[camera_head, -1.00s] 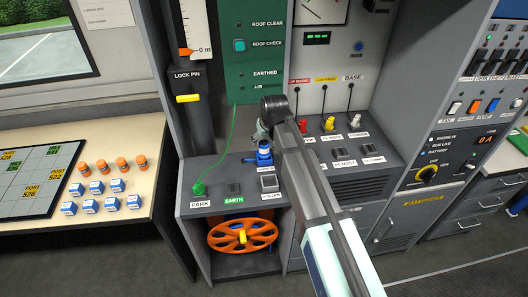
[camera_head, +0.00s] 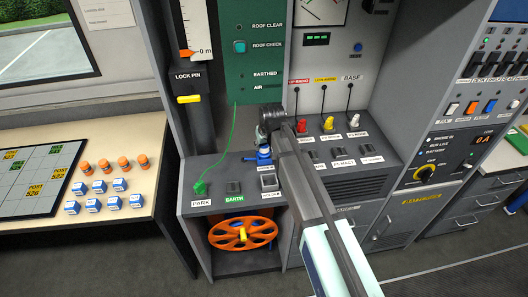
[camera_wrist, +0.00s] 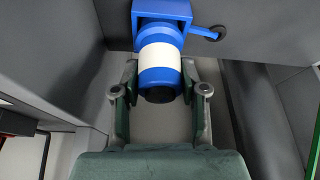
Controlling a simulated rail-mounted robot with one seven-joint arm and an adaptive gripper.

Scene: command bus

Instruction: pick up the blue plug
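The blue plug (camera_head: 263,157) stands on the grey console ledge below the green panel, seen partly behind my wrist in the head view. In the wrist view the blue plug (camera_wrist: 160,75) has a white band, a dark end and a square blue block behind it. My gripper (camera_wrist: 161,92) is open, with one finger on each side of the plug's near end and a small gap showing on both sides. In the head view my gripper (camera_head: 262,139) is at the top of the plug, mostly hidden by my wrist.
A green plug (camera_head: 200,187) with a thin green cable stands left on the ledge. Red (camera_head: 302,125), yellow (camera_head: 327,123) and white (camera_head: 354,121) plugs stand on the higher ledge to the right. An orange reel (camera_head: 241,234) sits below. Grey walls flank my gripper closely.

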